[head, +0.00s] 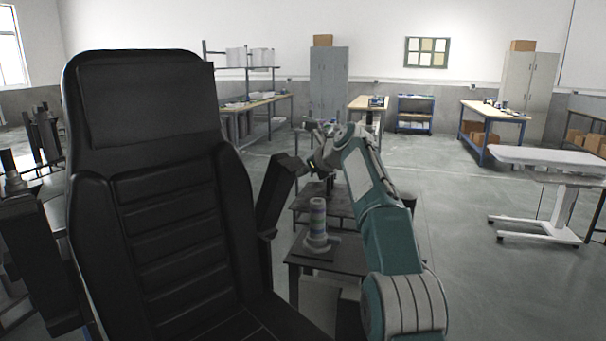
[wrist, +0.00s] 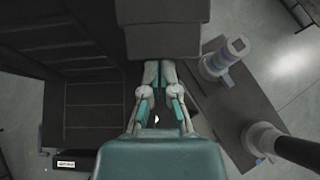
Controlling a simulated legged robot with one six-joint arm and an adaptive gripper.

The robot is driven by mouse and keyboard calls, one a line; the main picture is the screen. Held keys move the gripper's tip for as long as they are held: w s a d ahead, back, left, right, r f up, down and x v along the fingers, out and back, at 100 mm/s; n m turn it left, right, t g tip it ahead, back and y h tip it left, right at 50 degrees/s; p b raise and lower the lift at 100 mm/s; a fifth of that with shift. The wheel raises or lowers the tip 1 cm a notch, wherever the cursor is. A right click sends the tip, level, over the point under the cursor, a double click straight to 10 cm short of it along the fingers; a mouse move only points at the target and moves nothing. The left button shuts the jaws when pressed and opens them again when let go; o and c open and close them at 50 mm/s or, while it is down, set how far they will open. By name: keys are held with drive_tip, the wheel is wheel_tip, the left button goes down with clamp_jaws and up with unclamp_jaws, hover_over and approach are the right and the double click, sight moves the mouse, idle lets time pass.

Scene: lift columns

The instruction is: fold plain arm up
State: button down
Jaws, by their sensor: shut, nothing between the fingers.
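The black chair (head: 155,160) stands large at left in the head view, with its ribbed back and seat facing me. The arm on its right side (head: 278,195) is raised at a steep slant, its upper end leaning right. My gripper (head: 316,163) is close beside that upper end. In the wrist view my gripper (wrist: 160,72) is shut and empty, its fingertips at the edge of a dark block (wrist: 162,36), which looks like this arm. I cannot tell whether they touch. The chair's other arm (head: 36,265) hangs at a slant at far left.
A dark low table (head: 312,258) with a ringed column (head: 317,222) stands right of the chair; the column also shows in the wrist view (wrist: 217,62). A white lift table (head: 550,158) stands at right. Workbenches and cabinets line the back. Open floor lies at right.

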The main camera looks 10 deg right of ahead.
drive_tip(key=v, duration=1.1)
drive_tip(key=shift+s+d+r, duration=0.2)
drive_tip(key=shift+s, duration=0.2)
